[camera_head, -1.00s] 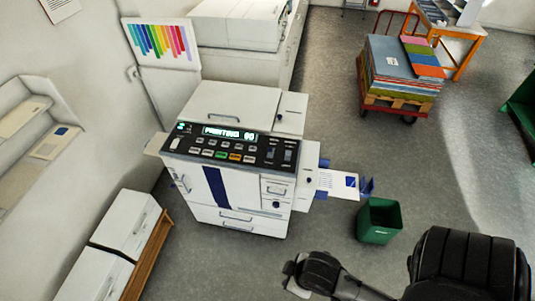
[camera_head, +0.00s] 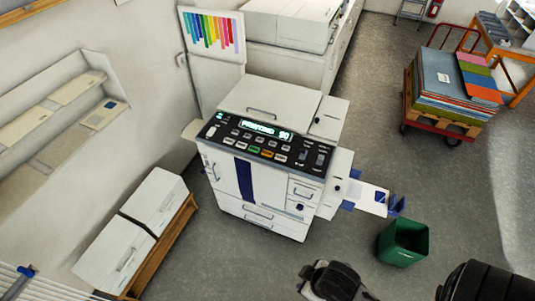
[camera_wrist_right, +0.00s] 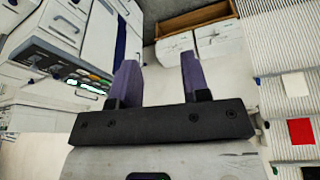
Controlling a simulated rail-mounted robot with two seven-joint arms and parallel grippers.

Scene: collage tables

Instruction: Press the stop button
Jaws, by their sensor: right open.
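The white printer (camera_head: 250,190) stands left of centre in the head view, with a dark control panel (camera_head: 225,139) along its front top edge. The panel has a lit display (camera_head: 265,131) and several buttons, among them a green button (camera_head: 253,150) and an orange button (camera_head: 267,153). Their labels are too small to read, so I cannot tell which is stop. In the right wrist view, the panel (camera_wrist_right: 55,58) is at the left. My right gripper (camera_wrist_right: 159,65) is open and empty, apart from the panel. My left gripper is not in view.
A green bin (camera_head: 402,243) stands right of the printer, below its paper output tray (camera_head: 368,197). A red cart (camera_head: 440,125) with stacked boards is at the back right. White boxes (camera_head: 112,255) on a low wooden shelf stand at the left. Open floor lies in front of the printer.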

